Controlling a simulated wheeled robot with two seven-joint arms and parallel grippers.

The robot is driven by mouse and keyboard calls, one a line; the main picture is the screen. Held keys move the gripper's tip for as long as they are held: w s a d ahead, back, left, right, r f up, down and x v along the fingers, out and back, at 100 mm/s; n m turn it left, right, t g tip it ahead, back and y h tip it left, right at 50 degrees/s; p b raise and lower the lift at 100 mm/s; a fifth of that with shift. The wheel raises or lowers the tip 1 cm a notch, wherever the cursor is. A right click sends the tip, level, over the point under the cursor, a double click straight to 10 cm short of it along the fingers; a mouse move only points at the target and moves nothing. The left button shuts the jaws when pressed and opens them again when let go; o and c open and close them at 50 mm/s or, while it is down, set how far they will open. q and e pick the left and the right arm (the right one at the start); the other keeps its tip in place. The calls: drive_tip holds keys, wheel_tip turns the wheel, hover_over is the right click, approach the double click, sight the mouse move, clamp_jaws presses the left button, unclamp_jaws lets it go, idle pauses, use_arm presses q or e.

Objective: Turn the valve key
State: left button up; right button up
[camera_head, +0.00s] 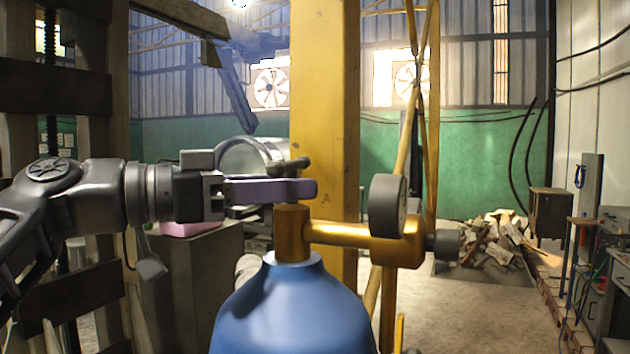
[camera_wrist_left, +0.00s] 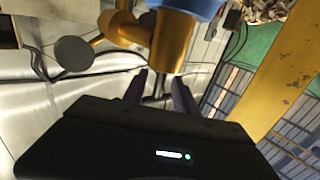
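A blue gas cylinder (camera_head: 292,310) stands upright in the front middle of the head view, with a brass valve (camera_head: 292,232) on top. The dark valve key (camera_head: 290,163) sits above the valve, partly hidden behind my near finger. My left gripper (camera_head: 303,184) comes in level from the left, its purple fingers at the height of the key. In the left wrist view, the fingers of my left gripper (camera_wrist_left: 160,80) stand apart on either side of the dark key (camera_wrist_left: 154,88), with gaps visible. Contact cannot be told. My right gripper is not in view.
A round gauge (camera_head: 387,206) and a brass side arm (camera_head: 345,234) stick out right of the valve. A yellow column (camera_head: 325,90) rises close behind. A grey cabinet (camera_head: 190,285) stands behind my left arm. Floor to the right is open, with a wood pile (camera_head: 497,240) farther back.

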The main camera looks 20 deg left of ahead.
use_arm(q)
drive_tip(key=x, duration=0.3)
drive_tip(key=shift+w+d+p, duration=0.25)
drive_tip(key=shift+d+p, duration=0.05)
clamp_jaws()
idle(0.4)
